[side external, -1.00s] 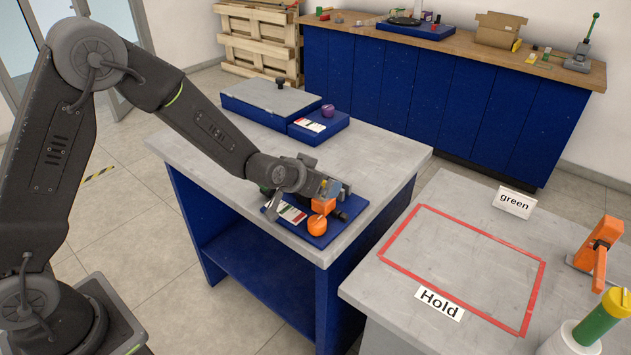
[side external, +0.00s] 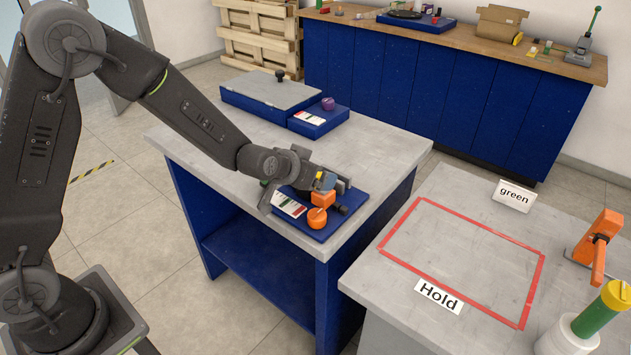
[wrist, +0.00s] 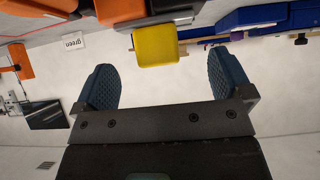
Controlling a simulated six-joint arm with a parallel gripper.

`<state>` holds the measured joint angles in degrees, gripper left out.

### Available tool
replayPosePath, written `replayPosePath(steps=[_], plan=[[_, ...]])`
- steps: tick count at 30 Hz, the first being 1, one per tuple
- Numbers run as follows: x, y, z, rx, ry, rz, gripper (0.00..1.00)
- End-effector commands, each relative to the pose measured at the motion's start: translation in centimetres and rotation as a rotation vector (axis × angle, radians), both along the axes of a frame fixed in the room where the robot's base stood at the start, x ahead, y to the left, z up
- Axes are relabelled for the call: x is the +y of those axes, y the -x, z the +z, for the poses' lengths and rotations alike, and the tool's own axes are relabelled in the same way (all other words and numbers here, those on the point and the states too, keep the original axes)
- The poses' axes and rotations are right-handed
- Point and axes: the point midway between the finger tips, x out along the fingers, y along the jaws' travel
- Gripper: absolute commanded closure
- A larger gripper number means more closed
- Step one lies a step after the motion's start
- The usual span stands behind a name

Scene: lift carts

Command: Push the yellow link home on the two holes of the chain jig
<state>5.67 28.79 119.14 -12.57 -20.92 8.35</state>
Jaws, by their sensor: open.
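The yellow link (wrist: 157,46) shows as a yellow block just ahead of the gap between my fingertips in the wrist view, with nothing held between the fingers. A small patch of yellow (side external: 320,176) shows near the fingers in the side view. My gripper (wrist: 160,75) is open and empty, fingers wide apart. In the side view my gripper (side external: 323,182) is low over the blue board (side external: 322,232), beside an orange block (side external: 322,196). I cannot tell which part is the chain jig. Its two holes and how the link sits on them are hidden.
An orange knob (side external: 317,218) and a card with coloured bars (side external: 289,205) sit on the board. A purple knob (side external: 328,103) stands on another blue board behind. The red-taped Hold area (side external: 465,258) at right is empty.

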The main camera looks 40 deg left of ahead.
Motion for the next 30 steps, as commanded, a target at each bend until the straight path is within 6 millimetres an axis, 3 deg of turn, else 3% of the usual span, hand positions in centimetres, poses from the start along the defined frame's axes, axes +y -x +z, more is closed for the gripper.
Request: replayPosePath(steps=[30], plan=[[0.0,2.2,1.6,0.000,-0.001,-0.001,0.03]])
